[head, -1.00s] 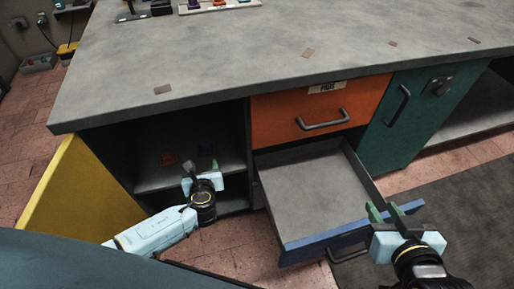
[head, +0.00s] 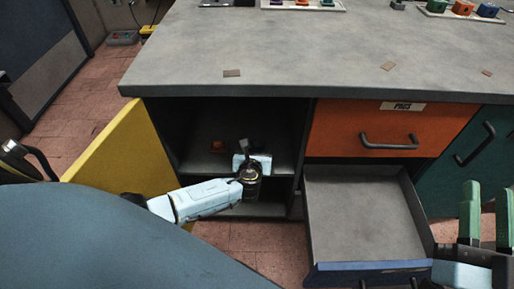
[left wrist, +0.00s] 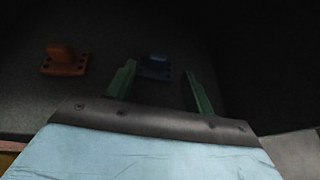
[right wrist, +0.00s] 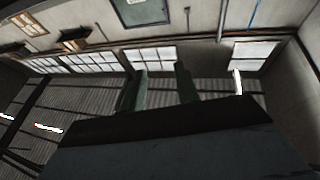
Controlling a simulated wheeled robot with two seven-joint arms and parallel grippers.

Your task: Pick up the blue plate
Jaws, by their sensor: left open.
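The blue plate (left wrist: 155,67) is a dark blue piece with a raised part, lying on the cupboard shelf in the left wrist view. It shows between the fingertips of my left gripper (left wrist: 158,73), which is open. Dim light hides whether they touch it. In the head view my left gripper (head: 250,158) reaches into the open cupboard, and I cannot make out the blue plate there. My right gripper (head: 487,212) is open and empty at the right edge of the head view, near the drawer. Its fingers also show in the right wrist view (right wrist: 158,85).
The yellow door (head: 125,155) stands open at left. An open drawer (head: 365,215) juts out at right. The worktop (head: 290,55) overhangs the cupboard.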

